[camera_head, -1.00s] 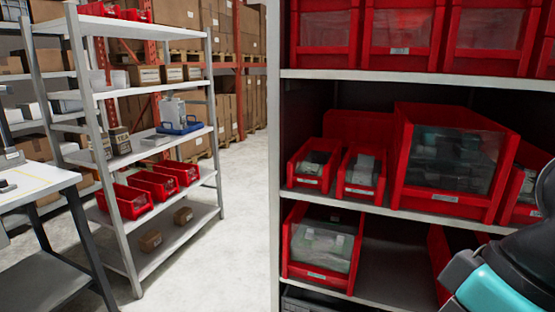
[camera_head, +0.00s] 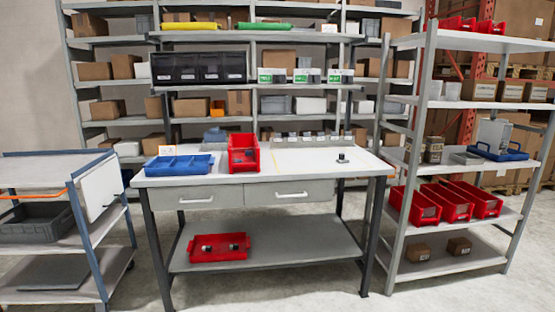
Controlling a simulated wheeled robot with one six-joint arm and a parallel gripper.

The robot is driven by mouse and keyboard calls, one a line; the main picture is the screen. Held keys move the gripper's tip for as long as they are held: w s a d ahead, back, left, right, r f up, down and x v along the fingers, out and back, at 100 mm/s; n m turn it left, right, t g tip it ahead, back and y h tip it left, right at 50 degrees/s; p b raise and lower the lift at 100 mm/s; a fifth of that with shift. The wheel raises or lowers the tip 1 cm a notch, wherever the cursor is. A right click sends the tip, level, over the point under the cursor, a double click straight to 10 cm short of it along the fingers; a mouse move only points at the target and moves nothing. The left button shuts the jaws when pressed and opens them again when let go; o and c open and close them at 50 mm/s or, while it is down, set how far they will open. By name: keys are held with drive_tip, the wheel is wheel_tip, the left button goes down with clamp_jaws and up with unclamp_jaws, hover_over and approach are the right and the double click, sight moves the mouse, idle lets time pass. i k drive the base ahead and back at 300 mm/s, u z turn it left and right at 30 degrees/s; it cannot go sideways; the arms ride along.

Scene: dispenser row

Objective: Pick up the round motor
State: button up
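I cannot make out a round motor for certain. A small dark object (camera_head: 342,158) stands on the right part of the workbench top (camera_head: 300,160); it is too small to identify. A shallow red tray (camera_head: 218,256) on the bench's lower shelf holds a few small dark parts, also too small to tell. A taller red bin (camera_head: 243,163) and a blue divided tray (camera_head: 172,170) stand on the bench top at the left; their contents are unclear. My gripper is not in view.
A grey cart (camera_head: 60,240) with a dark crate stands left of the bench. A metal rack (camera_head: 460,165) with red bins stands to the right, close to the bench's right end. Loaded shelves (camera_head: 300,40) fill the back. The concrete floor in front is clear.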

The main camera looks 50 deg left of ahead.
sight(342, 158)
drive_tip(key=u, duration=1.65)
drive_tip(key=i, duration=3.85)
drive_tip(key=z, duration=0.5)
